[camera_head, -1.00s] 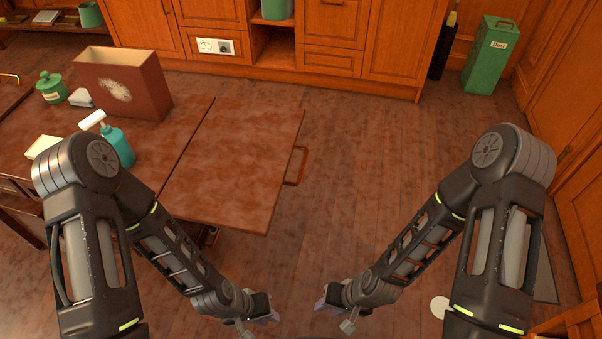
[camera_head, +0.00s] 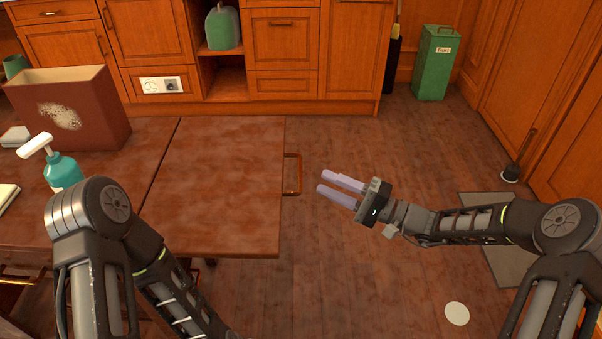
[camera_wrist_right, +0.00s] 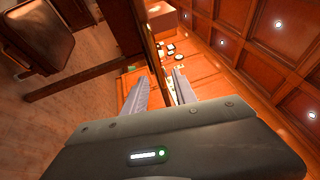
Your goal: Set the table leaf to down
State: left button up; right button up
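The table leaf (camera_head: 215,185) is a brown wooden panel, raised level with the rest of the table (camera_head: 120,135), with a thin seam between them. A loop handle (camera_head: 292,174) sticks out from the leaf's right edge. My right gripper (camera_head: 322,181) is open and empty, just right of the handle, its fingers pointing left towards it and apart from it.
On the table stand a dark red box (camera_head: 75,110), a teal pump bottle (camera_head: 62,170) and small pale items. Wooden cabinets (camera_head: 285,50) line the back; a green bin (camera_head: 435,62) stands back right. The floor (camera_head: 370,135) right of the leaf is clear.

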aim_at(300, 171)
jog(key=shift+a, duration=0.1)
jog(key=shift+b+x, duration=0.4)
jog(key=shift+x, duration=3.5)
jog(key=shift+f, duration=0.15)
grip_shut()
